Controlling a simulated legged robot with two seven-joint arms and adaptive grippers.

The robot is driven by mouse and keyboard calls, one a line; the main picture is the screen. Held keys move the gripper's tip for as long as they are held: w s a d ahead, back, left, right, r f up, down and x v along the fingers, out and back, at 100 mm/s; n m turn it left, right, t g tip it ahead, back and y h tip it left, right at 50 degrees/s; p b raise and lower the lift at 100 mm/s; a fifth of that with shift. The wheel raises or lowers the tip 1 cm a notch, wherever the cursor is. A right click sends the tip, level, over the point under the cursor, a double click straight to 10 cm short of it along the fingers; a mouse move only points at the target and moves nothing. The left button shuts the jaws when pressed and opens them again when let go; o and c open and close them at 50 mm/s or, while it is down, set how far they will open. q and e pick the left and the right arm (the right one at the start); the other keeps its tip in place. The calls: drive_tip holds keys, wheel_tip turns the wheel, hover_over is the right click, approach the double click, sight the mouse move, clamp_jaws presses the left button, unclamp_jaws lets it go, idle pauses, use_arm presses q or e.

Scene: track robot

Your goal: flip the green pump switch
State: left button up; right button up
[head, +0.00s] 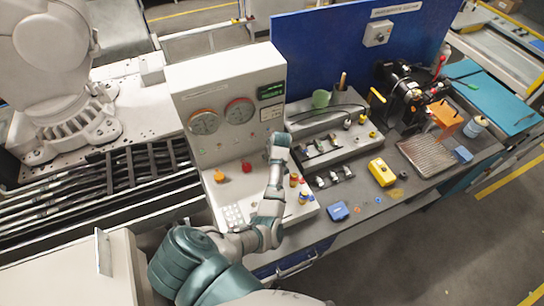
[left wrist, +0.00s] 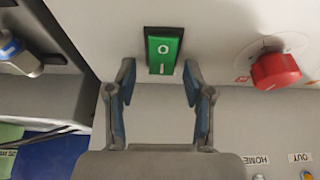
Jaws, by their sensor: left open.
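The green pump switch (left wrist: 163,52) is a rectangular rocker in a dark frame, marked O and I, on the light grey panel in the left wrist view. My left gripper (left wrist: 159,78) is open and empty, its two fingers apart with the tips near the lower left and lower right of the switch. I cannot tell whether they touch the panel. In the head view my left gripper (head: 278,142) is at the right part of the control console (head: 222,75), and the switch is hidden there. My right gripper is not in view.
A red knob (left wrist: 276,70) sits right of the switch in the left wrist view. In the head view the console has gauges (head: 239,111), a red button (head: 247,167) and a keypad (head: 233,215). A grey rack (head: 335,150) stands close right of the hand.

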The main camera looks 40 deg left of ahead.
use_arm(q)
drive_tip(key=v, duration=1.2)
drive_tip(key=shift+f, duration=0.15)
